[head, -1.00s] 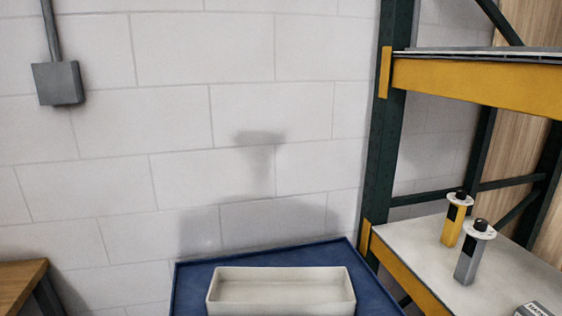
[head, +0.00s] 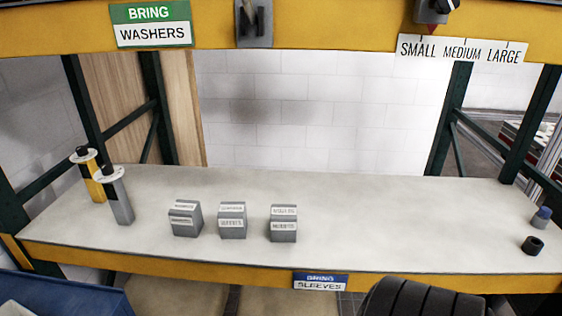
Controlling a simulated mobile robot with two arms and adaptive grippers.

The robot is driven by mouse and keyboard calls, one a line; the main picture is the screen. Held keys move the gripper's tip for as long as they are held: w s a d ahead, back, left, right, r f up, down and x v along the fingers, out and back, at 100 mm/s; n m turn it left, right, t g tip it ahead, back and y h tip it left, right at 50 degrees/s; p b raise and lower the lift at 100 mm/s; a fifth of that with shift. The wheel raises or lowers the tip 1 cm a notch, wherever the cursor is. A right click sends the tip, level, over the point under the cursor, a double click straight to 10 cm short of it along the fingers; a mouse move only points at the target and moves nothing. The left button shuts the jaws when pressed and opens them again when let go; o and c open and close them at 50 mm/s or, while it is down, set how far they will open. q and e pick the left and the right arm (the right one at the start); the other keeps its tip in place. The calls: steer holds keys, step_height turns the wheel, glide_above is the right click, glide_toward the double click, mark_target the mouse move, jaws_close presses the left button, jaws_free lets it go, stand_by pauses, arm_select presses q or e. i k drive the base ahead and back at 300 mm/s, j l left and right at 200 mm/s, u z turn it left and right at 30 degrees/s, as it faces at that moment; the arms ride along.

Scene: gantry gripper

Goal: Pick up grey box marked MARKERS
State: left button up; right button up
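Three small grey boxes stand in a row on the shelf: a left box (head: 185,219), a middle box (head: 232,221) and a right box (head: 283,224). Each has white labels on its top and front. The print is too small and blurred for me to tell surely which one reads MARKERS. The boxes stand apart, with narrow gaps between them.
A yellow bottle (head: 97,188) and a grey bottle (head: 121,205) stand left of the boxes. A black ring (head: 532,246) and a blue-topped piece (head: 542,216) lie far right. The yellow upper beam (head: 300,30) crosses above. The shelf is clear between right box and ring.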

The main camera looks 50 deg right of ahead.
mark_target(185, 217)
steer(key=z, duration=1.35)
